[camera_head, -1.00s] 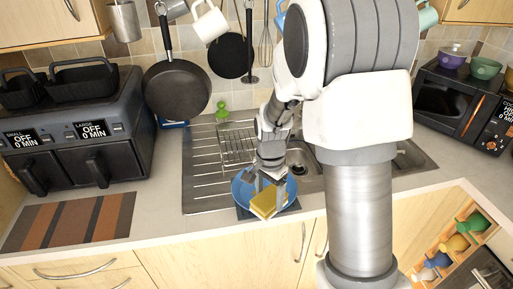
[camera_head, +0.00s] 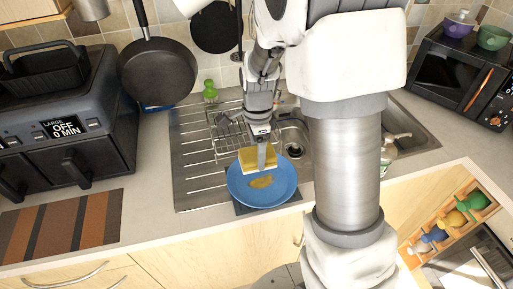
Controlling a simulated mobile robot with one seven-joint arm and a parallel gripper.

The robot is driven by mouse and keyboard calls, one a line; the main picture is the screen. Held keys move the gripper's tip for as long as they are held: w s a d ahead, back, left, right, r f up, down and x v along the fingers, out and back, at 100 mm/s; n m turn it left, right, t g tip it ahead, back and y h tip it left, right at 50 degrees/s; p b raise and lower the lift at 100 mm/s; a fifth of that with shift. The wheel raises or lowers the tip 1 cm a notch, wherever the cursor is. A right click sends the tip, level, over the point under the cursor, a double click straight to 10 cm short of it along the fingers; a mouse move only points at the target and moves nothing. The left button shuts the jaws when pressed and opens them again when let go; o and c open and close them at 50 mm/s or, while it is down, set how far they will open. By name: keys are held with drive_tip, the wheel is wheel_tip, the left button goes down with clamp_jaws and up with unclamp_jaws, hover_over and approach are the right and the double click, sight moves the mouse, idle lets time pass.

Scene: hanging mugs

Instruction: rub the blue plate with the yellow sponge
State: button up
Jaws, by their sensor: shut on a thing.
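The blue plate (camera_head: 283,188) lies at the front edge of the steel sink unit, on a dark mat. A brownish-yellow stain (camera_head: 261,182) shows near its middle. The yellow sponge (camera_head: 247,165) is at the plate's back left rim, behind the stain. My gripper (camera_head: 261,160) points down and is shut on the sponge. Whether the sponge touches the plate or hangs just above it I cannot tell.
The dish rack (camera_head: 228,135) stands behind the plate on the drainer (camera_head: 190,160). The sink basin (camera_head: 294,140) is to the right. A black air fryer (camera_head: 70,130) stands left, with a striped mat (camera_head: 60,225) before it. A pan (camera_head: 158,72) hangs above.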

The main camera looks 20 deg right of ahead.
drive_tip(key=b, duration=0.6)
hover_over(257, 182)
drive_tip(key=shift+f, duration=3.9)
drive_tip(key=shift+f, duration=0.65)
drive_tip(key=shift+d, duration=0.15)
drive_tip(key=shift+d+r, duration=0.15)
drive_tip(key=shift+d, duration=1.35)
drive_tip(key=shift+a, duration=0.15)
drive_tip(key=shift+a, duration=1.5)
